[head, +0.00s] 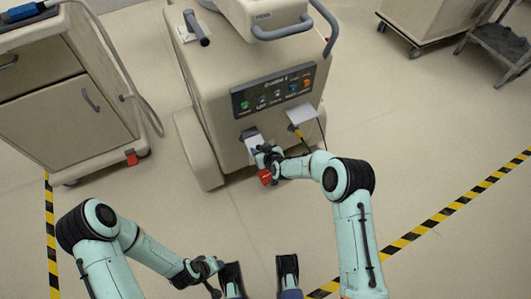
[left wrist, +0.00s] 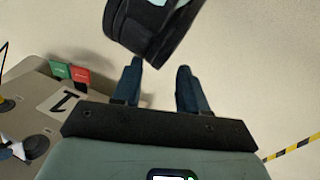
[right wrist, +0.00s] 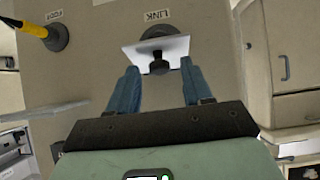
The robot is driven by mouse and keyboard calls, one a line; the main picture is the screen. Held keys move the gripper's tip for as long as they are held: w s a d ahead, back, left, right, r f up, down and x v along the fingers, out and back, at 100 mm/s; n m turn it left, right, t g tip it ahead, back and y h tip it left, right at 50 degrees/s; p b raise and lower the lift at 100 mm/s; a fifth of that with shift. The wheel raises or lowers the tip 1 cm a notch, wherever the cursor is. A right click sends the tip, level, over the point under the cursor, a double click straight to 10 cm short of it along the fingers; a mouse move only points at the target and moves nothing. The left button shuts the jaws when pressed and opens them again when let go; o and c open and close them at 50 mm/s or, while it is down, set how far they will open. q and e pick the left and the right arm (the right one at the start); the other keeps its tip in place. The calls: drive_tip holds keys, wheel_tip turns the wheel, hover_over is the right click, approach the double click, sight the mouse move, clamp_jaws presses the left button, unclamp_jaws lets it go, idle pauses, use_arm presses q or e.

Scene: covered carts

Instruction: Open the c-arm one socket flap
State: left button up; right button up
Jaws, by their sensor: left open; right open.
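The beige c-arm cart (head: 230,115) has a dark panel with coloured buttons and two sockets below it. The white flap (right wrist: 135,52) lies at the LINK socket in the right wrist view, with a dark knob on it and part of the dark socket ring showing behind. It also shows in the head view (head: 250,136); its exact angle is unclear. My right gripper (right wrist: 155,85) is open and empty, its fingers pointing at the flap from either side. I cannot tell whether they touch it. My left gripper (left wrist: 152,80) is open and empty, low and away from the flap.
A yellow plug (right wrist: 35,29) sits in the FOOT socket, beside the LINK socket; its white flap (head: 300,115) stands out. A red piece (head: 265,177) shows low at the cart. Another drawer cart (head: 65,100) stands left.

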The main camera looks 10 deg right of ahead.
use_arm(q)
drive_tip(key=s+d+r+g+p, duration=0.1)
drive_tip(key=s+d+r+p, duration=0.1)
drive_tip(key=s+r+p, duration=0.1)
drive_tip(key=shift+s+r+h, duration=0.3)
drive_tip(key=shift+s+r, duration=0.05)
drive_tip(key=shift+s, duration=0.5)
use_arm(e)
drive_tip(key=v, duration=1.3)
use_arm(q)
drive_tip(key=shift+d, duration=0.1)
use_arm(e)
drive_tip(key=shift+f, duration=0.1)
